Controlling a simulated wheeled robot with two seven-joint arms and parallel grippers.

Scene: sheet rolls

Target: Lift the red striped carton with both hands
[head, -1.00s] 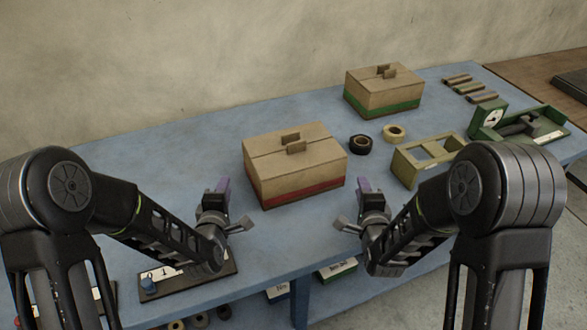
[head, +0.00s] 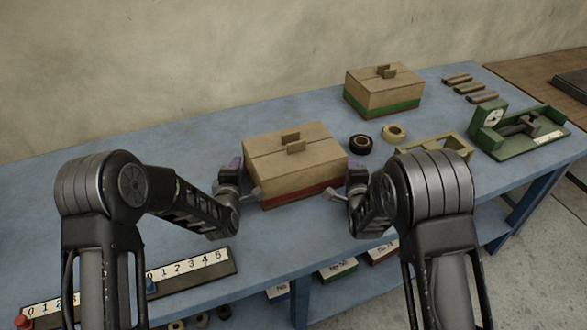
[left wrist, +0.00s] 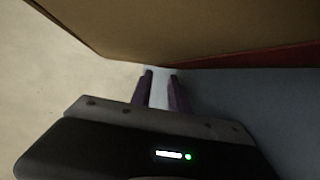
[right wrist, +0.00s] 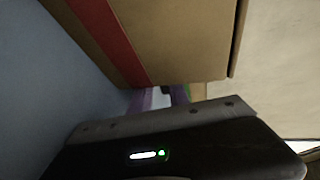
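The red striped carton (head: 293,165) is a closed brown box with a red band low on its side and a small raised tab on its lid. It sits on the blue table. My left gripper (head: 236,165) is close to its left end; in the left wrist view its two purple fingers (left wrist: 161,90) stand a little apart with nothing between them, beside the carton (left wrist: 210,30). My right gripper (head: 353,168) is close to the right end; in the right wrist view its fingers (right wrist: 163,98) are apart, partly hidden beside the carton (right wrist: 170,45).
A green striped carton (head: 384,92) stands behind to the right. A black tape roll (head: 360,145), a tan tape roll (head: 394,133), a tan wooden frame (head: 435,148) and a green scale-like device (head: 518,132) lie right. A numbered strip (head: 190,270) lies at the front left.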

